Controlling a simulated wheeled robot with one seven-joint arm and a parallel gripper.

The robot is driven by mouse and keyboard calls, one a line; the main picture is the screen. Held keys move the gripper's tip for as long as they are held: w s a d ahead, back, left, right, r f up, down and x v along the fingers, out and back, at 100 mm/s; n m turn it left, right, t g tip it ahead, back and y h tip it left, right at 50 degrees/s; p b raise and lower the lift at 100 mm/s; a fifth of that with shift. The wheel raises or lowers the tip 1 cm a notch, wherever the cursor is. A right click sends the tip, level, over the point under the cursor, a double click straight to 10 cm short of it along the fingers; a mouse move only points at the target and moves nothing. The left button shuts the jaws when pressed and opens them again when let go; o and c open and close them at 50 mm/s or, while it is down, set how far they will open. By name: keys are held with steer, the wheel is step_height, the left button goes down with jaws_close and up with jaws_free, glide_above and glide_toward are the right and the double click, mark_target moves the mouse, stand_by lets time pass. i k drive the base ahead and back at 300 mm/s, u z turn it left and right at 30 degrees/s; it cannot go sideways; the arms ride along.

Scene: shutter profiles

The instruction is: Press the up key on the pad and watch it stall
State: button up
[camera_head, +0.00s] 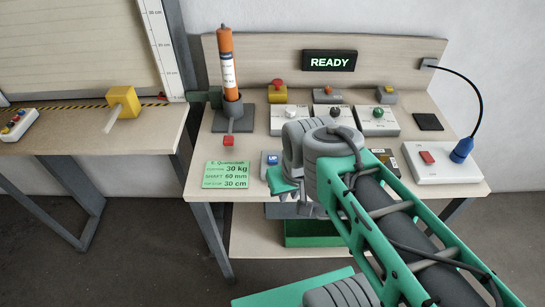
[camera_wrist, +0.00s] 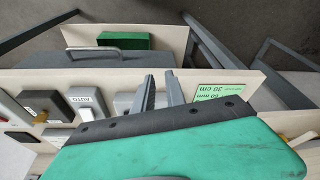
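A small white pad (camera_head: 18,124) with several coloured buttons lies on the left bench, at the left edge of the head view. Its key markings are too small to read, so I cannot tell which is the up key. A shutter panel (camera_head: 70,45) stands behind it beside a height scale (camera_head: 158,40). My gripper shows in the wrist view (camera_wrist: 160,85) with its two grey fingers apart and nothing between them. It is over the front of the right bench, well away from the pad. In the head view my arm largely hides the fingers.
The right bench (camera_head: 200,165) holds a READY display (camera_head: 330,61), an orange cylinder (camera_head: 227,62) in a stand, several button boxes, a green card (camera_head: 227,175) and a white box with a red switch (camera_head: 428,158). A yellow block (camera_head: 124,101) is on the left bench. A gap separates the benches.

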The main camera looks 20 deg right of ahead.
mark_target(272, 159)
steer(key=u, duration=0.2)
steer(key=k, duration=0.25)
steer(key=u, duration=1.05)
steer(key=k, duration=1.1)
steer(key=u, duration=0.95)
steer(key=i, duration=1.45)
steer(key=z, duration=1.25)
steer(key=i, duration=0.75)
steer(key=z, duration=0.9)
